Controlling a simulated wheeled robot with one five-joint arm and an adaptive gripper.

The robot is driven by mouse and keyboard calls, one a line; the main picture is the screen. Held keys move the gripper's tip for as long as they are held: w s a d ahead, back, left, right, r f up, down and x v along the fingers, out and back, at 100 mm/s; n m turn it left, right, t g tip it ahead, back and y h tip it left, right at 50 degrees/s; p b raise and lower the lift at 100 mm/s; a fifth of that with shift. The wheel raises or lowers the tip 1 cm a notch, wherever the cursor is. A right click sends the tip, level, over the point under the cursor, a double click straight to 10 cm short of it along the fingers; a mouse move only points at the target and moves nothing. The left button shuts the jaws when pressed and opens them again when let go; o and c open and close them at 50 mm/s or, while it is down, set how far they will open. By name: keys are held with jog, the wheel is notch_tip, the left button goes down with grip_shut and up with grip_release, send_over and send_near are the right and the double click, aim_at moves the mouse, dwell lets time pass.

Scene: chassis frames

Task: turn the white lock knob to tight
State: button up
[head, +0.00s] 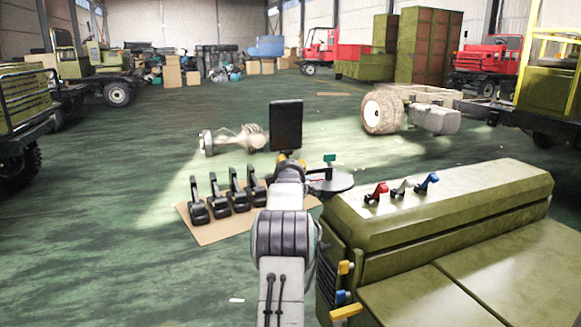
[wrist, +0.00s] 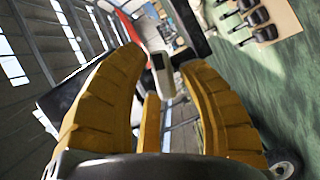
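The white lock knob (head: 401,187) stands on top of the green chassis housing (head: 460,205) in the head view, between a red knob (head: 376,192) and a blue knob (head: 427,183). The white knob is not recognisable in the wrist view.
A green knob (head: 329,158) stands above a dark disc (head: 330,183) beside my arm. Several black levers (head: 215,204) stand on a cardboard sheet to the left. Yellow and blue knobs (head: 343,297) stick out from the housing's near side. A black panel (head: 286,125) rises beyond my arm.

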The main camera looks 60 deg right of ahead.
jog(key=shift+o, duration=1.1)
jog(key=shift+a, duration=0.1)
jog(key=v, duration=1.2)
